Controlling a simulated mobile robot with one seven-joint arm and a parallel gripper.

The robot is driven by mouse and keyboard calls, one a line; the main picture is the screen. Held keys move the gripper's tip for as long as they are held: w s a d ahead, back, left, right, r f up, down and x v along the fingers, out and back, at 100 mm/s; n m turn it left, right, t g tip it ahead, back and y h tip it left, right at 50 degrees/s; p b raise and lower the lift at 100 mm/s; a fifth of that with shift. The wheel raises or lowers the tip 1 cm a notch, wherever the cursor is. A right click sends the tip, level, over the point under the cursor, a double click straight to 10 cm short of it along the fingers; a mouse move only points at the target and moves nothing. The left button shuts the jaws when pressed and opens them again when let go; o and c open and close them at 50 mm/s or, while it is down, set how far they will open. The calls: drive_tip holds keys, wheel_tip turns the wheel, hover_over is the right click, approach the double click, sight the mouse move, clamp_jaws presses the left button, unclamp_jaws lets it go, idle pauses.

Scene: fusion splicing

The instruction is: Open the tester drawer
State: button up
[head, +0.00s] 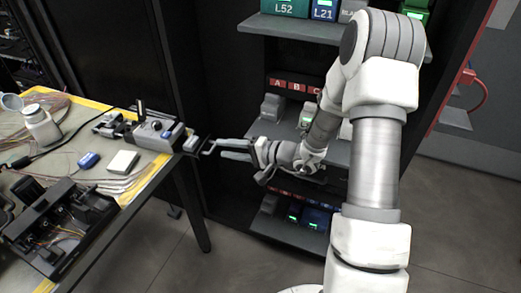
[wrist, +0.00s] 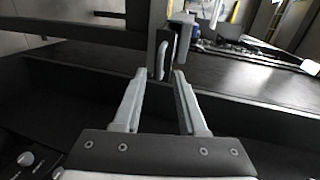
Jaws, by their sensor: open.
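The grey tester (head: 158,134) sits at the right edge of the workbench. Its drawer has a dark front plate (wrist: 171,42) facing my gripper, with a pale upright loop handle (wrist: 162,60). The handle also shows in the head view (head: 208,147), just past the fingertips. My gripper (head: 219,149) is open and level, pointing left at the handle. In the wrist view my gripper (wrist: 160,76) has one finger on each side of the handle's line, with the handle's lower end near the tips. I cannot tell whether the fingers touch it.
The workbench (head: 130,190) holds a white bottle (head: 41,125), a white box (head: 123,161), a small blue item (head: 89,160), cables and an open black case (head: 60,225). A dark rack with shelves (head: 335,150) stands behind my arm.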

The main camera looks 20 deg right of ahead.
drive_tip(key=p+v, duration=0.1)
drive_tip(key=v, duration=1.3)
drive_tip(key=shift+p, duration=0.3)
drive_tip(key=shift+s, duration=0.1)
drive_tip(key=s+a+r+n+g+h, duration=0.2)
drive_tip(key=s+r+n+h, duration=0.3)
drive_tip(key=s+r, duration=0.45)
drive_tip(key=s+a+r+n+g+h, duration=0.2)
drive_tip(key=s+r+h, duration=0.55)
drive_tip(key=s, duration=0.25)
wheel_tip(320, 180, up, 16)
drive_tip(key=p, duration=1.5)
drive_tip(key=shift+w+p, duration=0.2)
drive_tip(key=shift+p, duration=0.2)
